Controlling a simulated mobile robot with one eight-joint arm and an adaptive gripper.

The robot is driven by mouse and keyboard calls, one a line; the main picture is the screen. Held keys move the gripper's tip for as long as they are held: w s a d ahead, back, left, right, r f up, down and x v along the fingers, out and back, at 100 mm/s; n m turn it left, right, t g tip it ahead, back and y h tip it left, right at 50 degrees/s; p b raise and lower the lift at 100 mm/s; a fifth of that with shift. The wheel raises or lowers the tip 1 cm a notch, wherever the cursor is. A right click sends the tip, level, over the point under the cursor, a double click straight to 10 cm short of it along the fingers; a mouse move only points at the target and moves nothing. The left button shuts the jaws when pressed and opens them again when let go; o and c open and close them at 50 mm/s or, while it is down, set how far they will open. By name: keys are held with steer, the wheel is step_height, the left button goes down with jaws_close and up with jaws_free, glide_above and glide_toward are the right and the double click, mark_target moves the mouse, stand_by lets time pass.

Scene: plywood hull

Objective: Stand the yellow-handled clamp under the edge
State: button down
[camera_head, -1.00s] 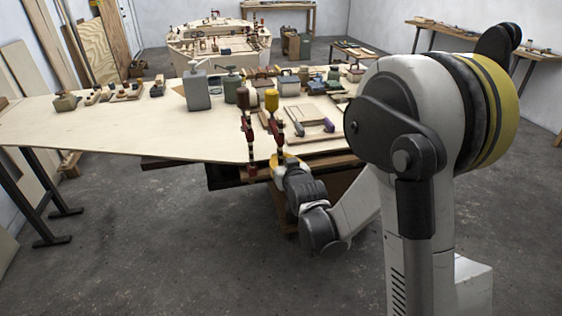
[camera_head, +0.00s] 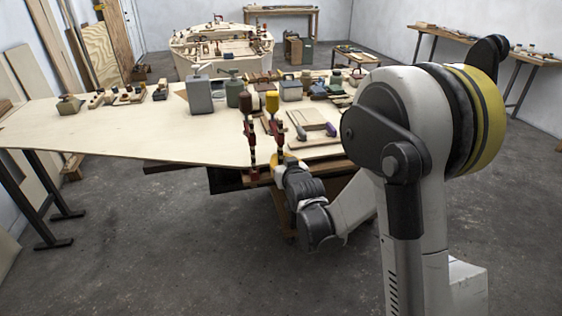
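The yellow-handled clamp (camera_head: 272,104) stands upright at the front edge of the plywood panel (camera_head: 130,135). Its yellow handle is on top, and its dark red body runs down to the edge. My gripper (camera_head: 279,161) is at the front edge, right at the lower part of the yellow-handled clamp. Its fingers are too small and too covered to show whether they are open, shut or touching the clamp.
A small wooden frame (camera_head: 312,117) lies to the right. The panel's left part is mostly bare. A black trestle leg (camera_head: 45,205) stands at left; the front floor is clear.

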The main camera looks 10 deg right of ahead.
steer(key=shift+r+x, duration=0.15)
steer(key=shift+x, duration=0.55)
steer(key=shift+r+x, duration=0.2)
steer(key=shift+x, duration=0.5)
steer(key=c, duration=1.5)
jaws_free()
steer(key=shift+c, duration=0.2)
steer(key=s+r+g, duration=0.1)
steer(key=s+g, duration=0.3)
steer(key=s, duration=1.6)
steer(key=s+r+g, duration=0.2)
steer(key=s+g, duration=0.2)
steer(key=s, duration=1.5)
steer(key=shift+s+r, duration=0.3)
steer(key=shift+s, duration=0.1)
